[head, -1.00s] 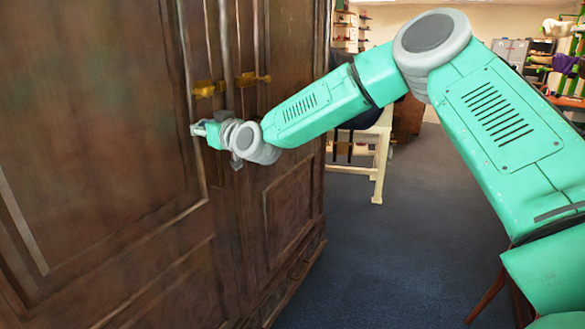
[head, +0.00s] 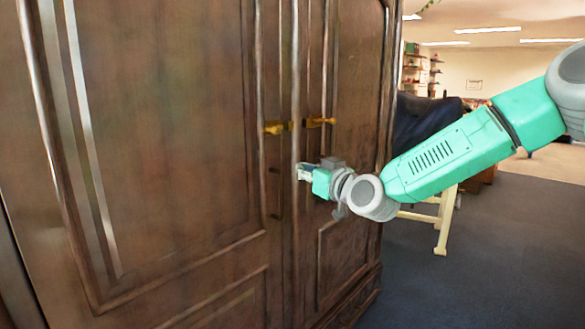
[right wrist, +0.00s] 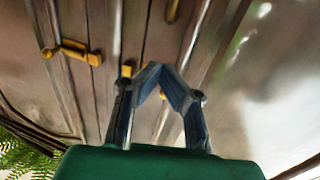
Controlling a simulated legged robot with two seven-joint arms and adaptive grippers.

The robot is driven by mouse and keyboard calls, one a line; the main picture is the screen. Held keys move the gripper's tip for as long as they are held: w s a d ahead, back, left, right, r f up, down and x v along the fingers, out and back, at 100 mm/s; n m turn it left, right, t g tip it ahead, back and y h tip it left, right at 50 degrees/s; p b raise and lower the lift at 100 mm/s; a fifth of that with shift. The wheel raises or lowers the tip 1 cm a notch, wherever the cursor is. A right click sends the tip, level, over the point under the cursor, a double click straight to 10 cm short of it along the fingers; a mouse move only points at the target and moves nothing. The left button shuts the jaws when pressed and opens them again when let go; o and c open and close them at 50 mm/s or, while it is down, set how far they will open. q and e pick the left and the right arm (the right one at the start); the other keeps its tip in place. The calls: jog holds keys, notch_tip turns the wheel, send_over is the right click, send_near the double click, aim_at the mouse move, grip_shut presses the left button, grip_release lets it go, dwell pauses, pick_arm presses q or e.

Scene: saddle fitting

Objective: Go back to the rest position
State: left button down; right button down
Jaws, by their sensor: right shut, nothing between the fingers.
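My right gripper (head: 303,172) is in front of the brown wooden cabinet (head: 180,120), close to the seam between its two doors and just below the brass handles. In the right wrist view its fingers (right wrist: 160,70) meet at the tips, with nothing between them. The left brass handle (head: 276,127) and the right brass handle (head: 320,122) are above the gripper. Both doors look closed. In the wrist view a brass handle (right wrist: 72,52) shows at the upper left, apart from the fingers. My left gripper is not in view.
The cabinet fills the left and middle of the head view. To its right are a cream-legged table (head: 442,225) and a dark covered thing (head: 424,122). Dark carpet (head: 500,260) lies open at the lower right. Shelves (head: 420,70) stand at the back.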

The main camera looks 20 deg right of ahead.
jog(key=s+a+f+g, duration=0.3)
jog(key=s+f, duration=0.3)
jog(key=f, duration=0.5)
jog(key=s+a+f+g, duration=0.3)
jog(key=s+f, duration=0.3)
jog(key=f, duration=0.4)
jog(key=s+a+f+g, duration=0.25)
jog(key=s+f, duration=0.35)
jog(key=f, duration=0.5)
jog(key=s+d+f+g+h, duration=0.1)
jog(key=s+f+g, duration=0.2)
jog(key=s, duration=0.6)
jog(key=s+d+f+g+h, duration=0.1)
jog(key=s+f+g, duration=0.1)
jog(key=s+f, duration=0.3)
jog(key=s+d+f+m+g+h, duration=0.1)
jog(key=s+f+g, duration=0.2)
jog(key=s, duration=1.1)
jog(key=shift+d+f+g, duration=0.2)
jog(key=shift+f+g, duration=0.15)
jog(key=shift+f, duration=0.55)
jog(key=shift+d, duration=0.1)
